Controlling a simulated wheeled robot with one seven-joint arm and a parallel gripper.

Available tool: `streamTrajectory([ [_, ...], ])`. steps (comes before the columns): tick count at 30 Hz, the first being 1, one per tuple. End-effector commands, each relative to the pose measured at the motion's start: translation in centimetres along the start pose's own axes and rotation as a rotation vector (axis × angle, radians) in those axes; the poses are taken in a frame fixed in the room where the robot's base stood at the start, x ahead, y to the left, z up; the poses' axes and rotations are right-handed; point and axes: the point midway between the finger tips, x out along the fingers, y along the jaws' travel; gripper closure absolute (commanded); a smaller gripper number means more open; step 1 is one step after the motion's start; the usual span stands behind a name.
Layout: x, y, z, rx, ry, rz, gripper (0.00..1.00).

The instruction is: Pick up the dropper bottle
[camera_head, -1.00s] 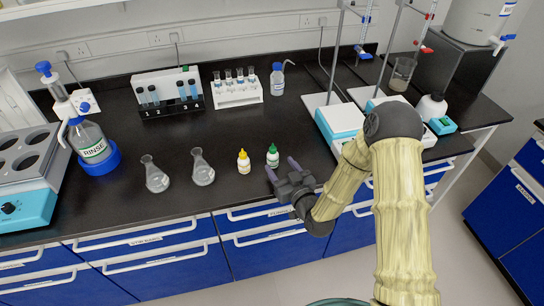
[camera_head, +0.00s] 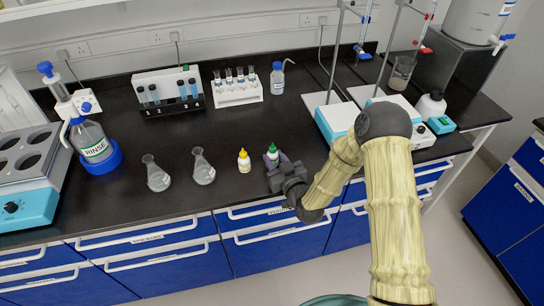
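One has a yellow cap (camera_head: 243,154). The green-capped dropper bottle (camera_head: 272,151) is to its right, and its lower part is hidden behind my gripper. My gripper (camera_head: 277,160) reaches in from the front right, with its fingertips at the green-capped bottle, one seemingly on each side. I cannot tell whether the fingers press on it. The bottle looks upright and at bench level.
Two glass flasks (camera_head: 203,167) stand left of the bottles. Tube racks (camera_head: 237,96) stand at the back. The bench between bottles and racks is clear.

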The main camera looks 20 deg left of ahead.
Motion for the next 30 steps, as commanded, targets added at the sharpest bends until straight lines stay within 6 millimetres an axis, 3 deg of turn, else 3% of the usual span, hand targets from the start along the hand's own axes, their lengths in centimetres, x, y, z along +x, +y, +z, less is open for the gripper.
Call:
streamTrajectory([
  [17, 0.0, 0.0, -0.8, -0.001, 0.002, 0.0, 0.81],
  [30, -0.4, 0.0, -7.6, -0.003, 0.004, 0.0, 0.81],
])
